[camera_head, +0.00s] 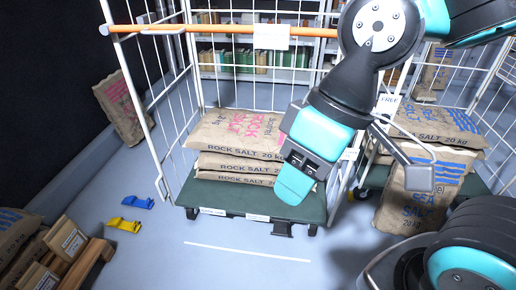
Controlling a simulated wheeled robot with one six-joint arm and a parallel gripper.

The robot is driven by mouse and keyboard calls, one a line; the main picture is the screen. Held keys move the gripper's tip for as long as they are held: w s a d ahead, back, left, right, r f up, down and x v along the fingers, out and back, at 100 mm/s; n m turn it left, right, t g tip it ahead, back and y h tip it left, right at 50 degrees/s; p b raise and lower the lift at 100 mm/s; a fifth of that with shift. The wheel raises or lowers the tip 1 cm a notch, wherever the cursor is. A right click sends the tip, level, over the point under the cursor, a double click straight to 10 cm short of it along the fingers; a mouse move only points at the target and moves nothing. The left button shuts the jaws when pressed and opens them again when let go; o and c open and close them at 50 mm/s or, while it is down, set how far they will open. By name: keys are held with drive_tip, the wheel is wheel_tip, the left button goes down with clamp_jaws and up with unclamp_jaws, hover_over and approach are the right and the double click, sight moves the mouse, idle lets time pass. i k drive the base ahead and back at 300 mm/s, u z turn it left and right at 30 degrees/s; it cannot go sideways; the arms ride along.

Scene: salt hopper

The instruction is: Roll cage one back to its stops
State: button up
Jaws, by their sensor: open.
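The roll cage in the middle (147,110) has white wire sides, a dark green base and an orange bar across its top front. A stack of rock salt sacks (236,136) lies on its base. A white tag (271,37) hangs on the bar; I cannot read a cage number. My gripper (294,185) is open and in front of the cage's right side, overlapping the sacks and base in view. I cannot tell whether it touches anything. A blue piece (137,202) and a yellow piece (124,225) lie on the floor to the left; whether they are stops is unclear.
A second cage (497,180) with sacks and a FREE tag (389,103) stands close on the right. A sea salt sack (416,198) leans at its front. A wooden pallet (92,262) is lower left. The floor around the white line (247,252) is clear.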

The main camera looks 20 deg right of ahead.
sight(238, 164)
drive_tip(key=u, duration=0.45)
drive_tip(key=k, duration=0.5)
drive_tip(key=u, duration=1.1)
drive_tip(key=i, duration=1.05)
drive_tip(key=z, duration=0.85)
drive_tip(key=i, duration=0.6)
drive_tip(key=z, duration=0.5)
